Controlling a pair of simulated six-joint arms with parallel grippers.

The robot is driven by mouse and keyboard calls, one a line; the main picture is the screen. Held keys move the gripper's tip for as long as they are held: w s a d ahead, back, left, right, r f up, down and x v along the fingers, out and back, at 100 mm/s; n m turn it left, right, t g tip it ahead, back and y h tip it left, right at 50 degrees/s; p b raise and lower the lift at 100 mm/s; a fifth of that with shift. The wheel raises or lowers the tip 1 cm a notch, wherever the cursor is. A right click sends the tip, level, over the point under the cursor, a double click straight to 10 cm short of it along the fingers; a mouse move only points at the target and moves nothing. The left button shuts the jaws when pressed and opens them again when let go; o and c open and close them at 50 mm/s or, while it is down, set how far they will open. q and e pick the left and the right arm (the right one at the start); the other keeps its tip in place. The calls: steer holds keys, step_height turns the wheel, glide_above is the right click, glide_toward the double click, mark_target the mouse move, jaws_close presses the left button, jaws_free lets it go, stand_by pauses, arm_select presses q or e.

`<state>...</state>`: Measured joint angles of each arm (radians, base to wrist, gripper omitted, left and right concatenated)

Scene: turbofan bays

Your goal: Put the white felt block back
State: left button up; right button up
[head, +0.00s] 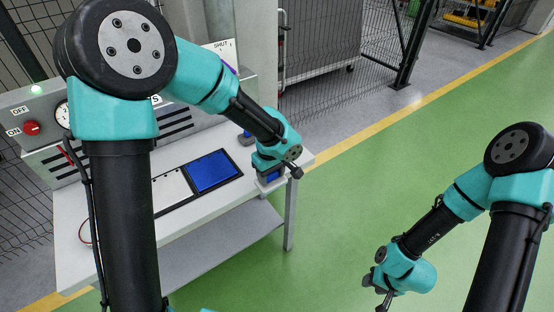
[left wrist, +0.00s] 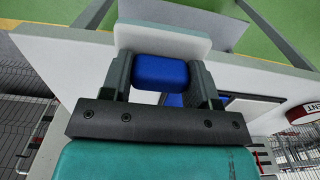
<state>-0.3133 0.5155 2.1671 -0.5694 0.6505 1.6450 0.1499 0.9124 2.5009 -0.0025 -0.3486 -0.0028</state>
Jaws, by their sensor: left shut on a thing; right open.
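The white felt block shows in the left wrist view as a pale slab (left wrist: 165,42) with a blue grip (left wrist: 160,72) on it. My left gripper (left wrist: 162,80) is shut on the blue grip, one finger on each side. In the head view the left gripper (head: 270,170) is at the right end of the white table (head: 236,196), with the block (head: 268,184) mostly hidden under it. I cannot tell whether the block touches the table. My right gripper (head: 382,292) is open and empty over the green floor, far from the table.
A blue panel (head: 213,171) and a white panel (head: 171,191) in dark frames lie on the table. A dark blue object (head: 245,138) stands behind the left gripper. A control box with a red button (head: 31,128) is at the back left.

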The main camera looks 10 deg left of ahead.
arm_select(q)
steer(key=shift+w, duration=0.1)
steer(key=w+a, duration=0.1)
steer(key=w, duration=0.4)
steer(key=w+a+f, duration=0.1)
steer(key=w+a, duration=0.1)
steer(key=w, duration=0.2)
steer(key=w+a, duration=0.1)
steer(key=w, duration=0.4)
steer(key=shift+w+a+f, duration=0.2)
steer(key=shift+w, duration=0.1)
steer(key=shift+w, duration=0.15)
steer(key=shift+w+f, duration=0.2)
steer(key=shift+f, duration=1.6)
steer(key=shift+f, duration=0.15)
steer(key=o, duration=0.9)
